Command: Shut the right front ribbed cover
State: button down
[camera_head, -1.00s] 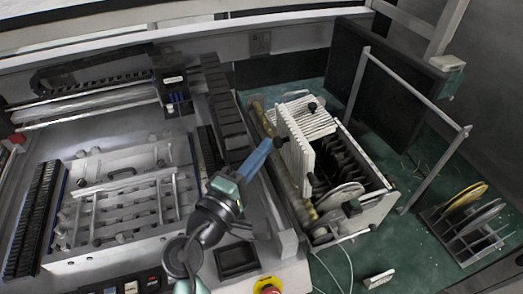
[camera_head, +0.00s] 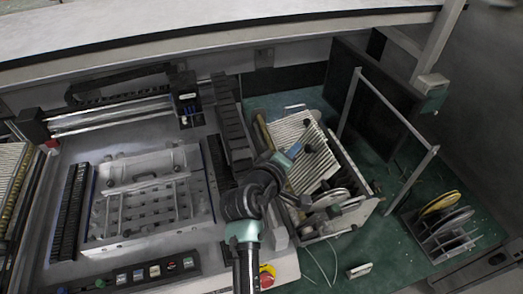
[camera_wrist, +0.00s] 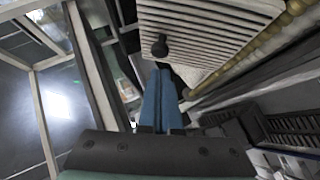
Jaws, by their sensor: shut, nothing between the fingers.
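The right front ribbed cover (camera_head: 316,170) is a pale slatted panel on the open-topped box (camera_head: 352,216) at the right of the bench. It looks tilted over the box's left part, with dark slots and pale discs showing beside it. My gripper (camera_head: 295,149) has its blue fingers together and empty, by the ribbed panels; contact is unclear. In the wrist view the blue fingers (camera_wrist: 161,88) point at a ribbed panel (camera_wrist: 205,35) with a black knob (camera_wrist: 160,46), just below the knob. The line between front and rear covers is hard to see.
A metal frame (camera_head: 398,112) and dark panel (camera_head: 370,95) stand behind the box at right. A rack with discs (camera_head: 440,222) sits right of it. Machine rails (camera_head: 229,125) lie left of my arm. Green floor is free between the box and rack.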

jog(key=d+m+y+p, duration=0.1)
jog(key=d+p, duration=0.1)
jog(key=w+d+g+y+p, duration=0.1)
jog(key=d+p, duration=0.1)
jog(key=shift+w+d+m+g, duration=0.2)
jog(key=shift+d+m+g, duration=0.1)
jog(key=shift+d+m, duration=0.1)
jog(key=d+f+y, duration=0.1)
jog(key=w+d+f+m+g+y+b, duration=0.1)
jog(key=d+f+y, duration=0.1)
jog(key=d, duration=0.1)
jog(key=shift+w+f+m, duration=0.15)
jog(key=shift+w+m, duration=0.1)
jog(key=shift+m, duration=0.05)
jog(key=shift+w+d+f+g+y+b, duration=0.15)
jog(key=shift+d+f+g+y+b, duration=0.3)
jog(key=shift+b, duration=0.3)
jog(key=shift+w+d+f+b, duration=0.15)
jog(key=shift+d+f+b, duration=0.3)
jog(key=shift+b, duration=0.2)
jog(key=shift+r, duration=0.1)
notch_tip(320, 180, up, 11)
send_over(327, 152)
jog(key=s+d, duration=0.2)
jog(key=s, duration=0.2)
jog(key=shift+s+d+r+p, duration=0.1)
jog(key=shift+s+p, duration=0.05)
jog(key=shift+p, duration=0.15)
